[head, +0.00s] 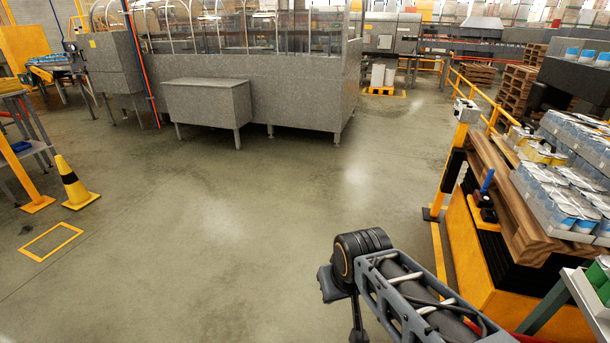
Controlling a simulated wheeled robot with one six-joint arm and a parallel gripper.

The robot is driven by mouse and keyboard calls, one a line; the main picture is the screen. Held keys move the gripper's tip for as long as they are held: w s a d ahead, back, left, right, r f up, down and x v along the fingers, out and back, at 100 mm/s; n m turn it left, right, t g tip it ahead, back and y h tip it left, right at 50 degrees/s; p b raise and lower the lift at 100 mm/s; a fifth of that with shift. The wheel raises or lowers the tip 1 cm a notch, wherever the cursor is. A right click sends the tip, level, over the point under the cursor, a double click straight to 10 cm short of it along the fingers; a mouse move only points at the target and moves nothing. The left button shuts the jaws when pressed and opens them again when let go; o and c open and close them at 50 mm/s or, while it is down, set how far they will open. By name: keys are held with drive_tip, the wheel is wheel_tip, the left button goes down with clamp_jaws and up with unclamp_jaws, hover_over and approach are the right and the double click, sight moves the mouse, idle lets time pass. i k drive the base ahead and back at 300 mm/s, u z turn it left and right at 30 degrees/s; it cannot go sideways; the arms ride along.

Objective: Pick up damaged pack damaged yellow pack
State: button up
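Small yellow packs (545,154) lie among the blue-and-white packs at the right, behind the wooden boards. They are too small for me to tell whether one is damaged. My arm reaches in from the lower right, and its dark joint is over the open floor, well apart from the packs. The arm bends down there and leaves the picture at the bottom edge. My gripper is out of view, so its fingers and anything in them are hidden.
Blue-and-white packs (560,192) sit in trays by a wooden pallet (500,190) at the right. A yellow post (452,165) and railing stand beside it. A yellow-black cone (72,183) stands at the left. A grey machine (290,92) is at the back. The middle floor is clear.

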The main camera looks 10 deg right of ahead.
sight(517, 135)
drive_tip(key=z, duration=0.05)
drive_tip(key=k, duration=0.5)
drive_tip(key=z, duration=0.15)
drive_tip(key=i, duration=0.45)
drive_tip(key=z, duration=1.85)
